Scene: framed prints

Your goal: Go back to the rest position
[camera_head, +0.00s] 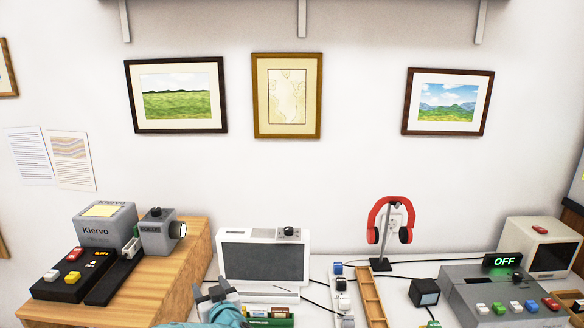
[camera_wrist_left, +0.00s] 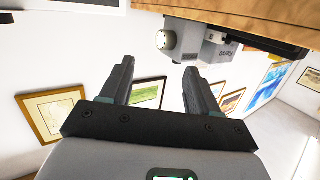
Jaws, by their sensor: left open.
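My left gripper (camera_head: 215,292) is at the bottom of the head view, in front of the white monitor (camera_head: 264,258). In the left wrist view the gripper (camera_wrist_left: 158,70) has its two dark fingers apart with nothing between them. Three framed prints hang on the wall: a green field (camera_head: 176,95) at left, a pale map-like print (camera_head: 287,95) in the middle and a mountain landscape (camera_head: 447,102) at right. They are straight or nearly so. My right gripper is in neither view.
A wooden block (camera_head: 190,262) at left bears a grey Klervo device (camera_head: 105,228). Red headphones (camera_head: 389,215) hang on a stand. A grey console (camera_head: 485,288) with an OFF sign stands at right. Cables and small items cover the white desk.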

